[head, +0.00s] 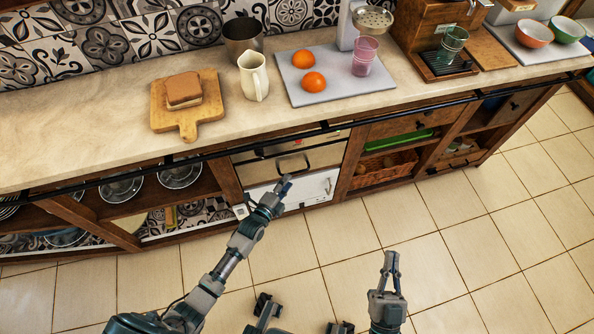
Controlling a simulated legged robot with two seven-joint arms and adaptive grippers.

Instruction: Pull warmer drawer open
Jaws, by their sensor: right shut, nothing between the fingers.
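The drawer front looks flush with the unit. My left gripper (284,184) is in front of the lower part of the unit, just below the middle handle in the picture; its fingers are small and overlap the panel, so I cannot tell contact or opening. My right gripper (391,262) is shut and empty over the tiled floor, apart from the cabinets.
The counter (225,133) holds a cutting board (188,132) with bread, a cream pitcher (253,76), and a grey board (327,88) with oranges and a pink cup. A dark rail (225,149) runs along the counter front. Open shelves flank the unit. The tiled floor (480,230) is clear at right.

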